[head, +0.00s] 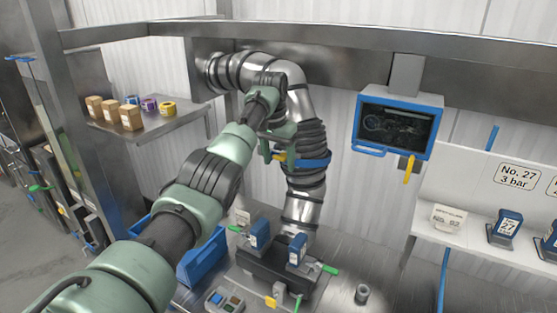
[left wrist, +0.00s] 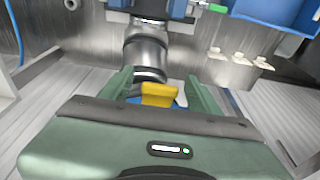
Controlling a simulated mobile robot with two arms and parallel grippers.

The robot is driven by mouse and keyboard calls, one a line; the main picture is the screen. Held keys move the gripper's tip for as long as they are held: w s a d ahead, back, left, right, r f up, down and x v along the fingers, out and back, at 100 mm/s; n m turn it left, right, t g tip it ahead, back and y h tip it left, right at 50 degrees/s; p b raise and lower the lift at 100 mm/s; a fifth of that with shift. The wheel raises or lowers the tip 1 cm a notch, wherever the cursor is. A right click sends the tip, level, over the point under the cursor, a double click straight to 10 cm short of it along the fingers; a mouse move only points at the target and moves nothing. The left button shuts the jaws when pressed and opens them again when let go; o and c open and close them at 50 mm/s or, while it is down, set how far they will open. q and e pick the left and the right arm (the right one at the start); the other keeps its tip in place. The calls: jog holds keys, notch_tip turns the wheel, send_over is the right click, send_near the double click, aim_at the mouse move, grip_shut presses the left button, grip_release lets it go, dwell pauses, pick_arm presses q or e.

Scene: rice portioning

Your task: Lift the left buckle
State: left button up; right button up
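A yellow buckle (head: 279,157) sits at the left side of a blue band (head: 313,163) around the ribbed hose (head: 305,140) in the head view. My left gripper (head: 277,151) is at this buckle, with its fingers open. In the left wrist view the yellow buckle (left wrist: 160,94) shows between the two green fingers of my left gripper (left wrist: 160,90), with gaps on both sides. A little of the blue band (left wrist: 181,101) shows behind it. Part of the buckle is hidden by the gripper body. My right gripper is not in view.
A blue-framed screen (head: 399,125) hangs right of the hose. Below the hose stands a dark machine (head: 265,268) with blue blocks and green handles. A shelf (head: 165,128) with boxes and rolls is at left. A blue bin (head: 204,257) stands beside my left arm.

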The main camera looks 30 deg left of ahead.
pick_arm(q)
jog(key=shift+r, duration=0.15)
jog(key=shift+s+r+b, duration=0.1)
jog(key=shift+r+b, duration=0.25)
notch_tip(320, 180, up, 7)
jog(key=s+b, duration=0.1)
jog(key=shift+b, duration=0.35)
jog(key=shift+f, duration=0.15)
